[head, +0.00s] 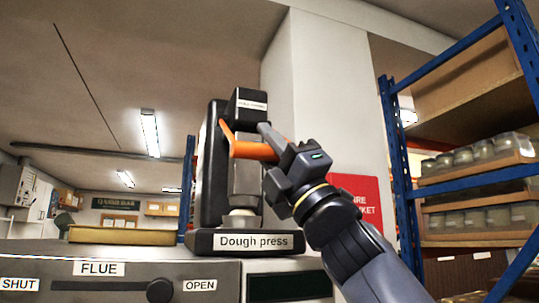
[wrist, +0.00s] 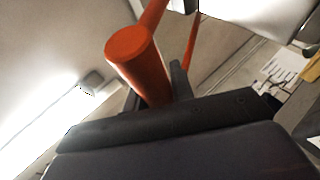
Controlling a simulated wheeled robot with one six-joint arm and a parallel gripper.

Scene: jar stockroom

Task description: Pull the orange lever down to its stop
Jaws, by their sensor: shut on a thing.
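The orange lever (head: 252,150) is on the black and grey dough press (head: 215,175). Its arm slopes up to the left and its grip bar runs to the right toward my gripper. My gripper (head: 275,140) is shut on the bar near its right end, in front of the press's upper half. In the wrist view the lever's round orange end (wrist: 130,45) stands up beside the dark jaws (wrist: 165,95), which hide its lower part. The label "Dough press" (head: 253,241) is on the press's base.
The press stands on a grey unit with a flue slider knob (head: 159,291) between SHUT and OPEN. A blue-framed shelf (head: 402,165) with several jars stands at the right. A white pillar (head: 330,100) with a red sign (head: 362,200) is behind my arm.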

